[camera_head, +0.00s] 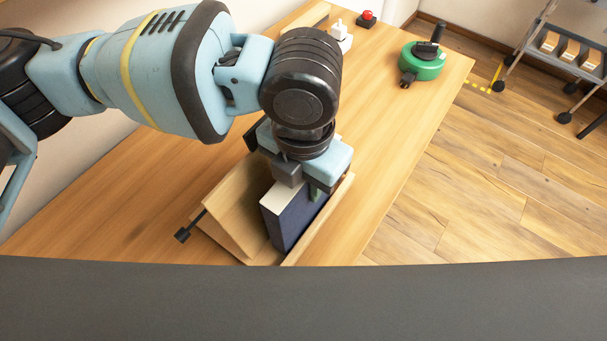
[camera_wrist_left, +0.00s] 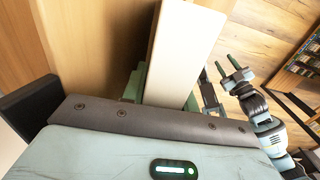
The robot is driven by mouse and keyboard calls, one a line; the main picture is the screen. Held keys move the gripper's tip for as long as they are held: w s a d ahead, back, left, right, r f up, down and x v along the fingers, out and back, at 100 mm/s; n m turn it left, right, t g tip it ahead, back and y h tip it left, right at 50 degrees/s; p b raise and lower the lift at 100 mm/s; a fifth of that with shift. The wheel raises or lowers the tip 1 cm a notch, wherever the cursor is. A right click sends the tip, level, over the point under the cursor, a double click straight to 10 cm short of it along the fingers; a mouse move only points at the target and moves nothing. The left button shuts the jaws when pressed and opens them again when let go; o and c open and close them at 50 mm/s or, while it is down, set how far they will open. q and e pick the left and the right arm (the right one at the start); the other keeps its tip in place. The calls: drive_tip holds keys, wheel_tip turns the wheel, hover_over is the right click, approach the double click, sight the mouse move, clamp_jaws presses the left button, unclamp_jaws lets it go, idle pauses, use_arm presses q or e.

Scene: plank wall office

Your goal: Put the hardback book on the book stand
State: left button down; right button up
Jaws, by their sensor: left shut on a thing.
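The hardback book (camera_head: 288,224) has a dark blue cover and pale page edges. It is upright in the head view, and its pale edge (camera_wrist_left: 183,45) fills the middle of the left wrist view. My left gripper (camera_head: 309,188) is shut on the book from above. The wooden book stand (camera_head: 232,208) is on the desk. The book is between its sloping back board and its front lip; I cannot tell whether its lower edge touches the stand. My right gripper (camera_wrist_left: 225,66) shows small in the left wrist view, open and empty, away from the book.
The wooden desk (camera_head: 400,120) is clear to the right of the stand. A green round device (camera_head: 424,66), a red button (camera_head: 366,17) and a white object (camera_head: 341,34) are at its far end. A wheeled cart (camera_head: 562,60) stands on the floor beyond.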

use_arm(q)
drive_tip(key=c, duration=1.1)
unclamp_jaws()
wheel_tip(320, 180, up, 12)
drive_tip(key=shift+r+p, duration=0.15)
drive_tip(key=shift+p, duration=0.4)
